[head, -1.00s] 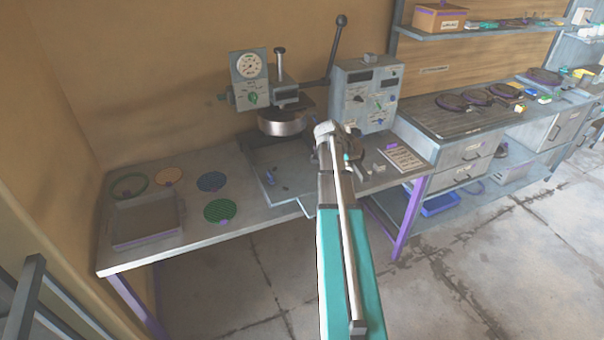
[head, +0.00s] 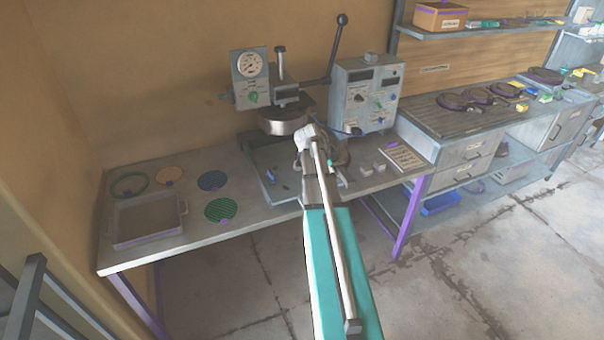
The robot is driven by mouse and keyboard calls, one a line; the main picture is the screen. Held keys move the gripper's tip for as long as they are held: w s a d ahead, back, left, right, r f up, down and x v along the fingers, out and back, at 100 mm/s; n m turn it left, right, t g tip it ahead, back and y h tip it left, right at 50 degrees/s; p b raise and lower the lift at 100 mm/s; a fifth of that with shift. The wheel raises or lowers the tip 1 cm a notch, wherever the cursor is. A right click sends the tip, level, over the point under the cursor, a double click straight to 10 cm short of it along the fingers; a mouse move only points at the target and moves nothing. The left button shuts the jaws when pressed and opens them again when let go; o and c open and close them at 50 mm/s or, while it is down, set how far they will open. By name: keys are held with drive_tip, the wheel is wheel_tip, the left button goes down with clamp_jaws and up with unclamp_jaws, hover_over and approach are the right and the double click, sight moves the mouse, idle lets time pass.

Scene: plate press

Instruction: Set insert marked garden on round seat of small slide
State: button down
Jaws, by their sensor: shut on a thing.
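My gripper (head: 333,157) is beyond my wrist, over the bench just right of the press front. It is mostly hidden by my own arm. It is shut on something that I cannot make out. A grey slide plate (head: 268,187) lies in front of the press head (head: 284,122). Its right part is behind my arm, and I cannot make out a round seat on it. Round pieces lie on the bench at the left: a green ring (head: 112,188), an orange disc (head: 169,175), a blue disc (head: 212,181) and a green disc (head: 220,209). No garden mark is legible.
A shallow square tray (head: 149,240) sits at the bench's front left. A grey control box (head: 366,98) stands right of the press. Small grey blocks (head: 379,166) and a lettered board (head: 405,157) lie at the bench's right. The press lever (head: 335,50) stands up.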

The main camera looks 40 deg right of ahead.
drive_tip(key=a, duration=0.8)
drive_tip(key=shift+s+a+n, duration=0.25)
drive_tip(key=shift+s+n, duration=0.05)
drive_tip(key=shift+s, duration=0.15)
drive_tip(key=w+d+f+b, duration=0.1)
drive_tip(key=w, duration=0.1)
drive_tip(key=w+d+f+b, duration=0.2)
drive_tip(key=w, duration=0.1)
drive_tip(key=w+d+f+b, duration=0.1)
drive_tip(key=w+d, duration=0.1)
drive_tip(key=w, duration=0.1)
drive_tip(key=shift+w+f+b, duration=0.2)
drive_tip(key=shift+b, duration=0.1)
drive_tip(key=shift+w+d+f+b, duration=0.3)
drive_tip(key=shift+w+f+b, duration=0.2)
drive_tip(key=shift+f+b, duration=0.25)
drive_tip(key=shift+w+d+f+b, duration=0.35)
drive_tip(key=shift+w+f+b, duration=0.1)
drive_tip(key=shift+f+b, duration=0.35)
drive_tip(key=shift+w+d+f+b, duration=0.3)
drive_tip(key=shift+w+f+b, duration=0.2)
drive_tip(key=shift+f+b, duration=0.25)
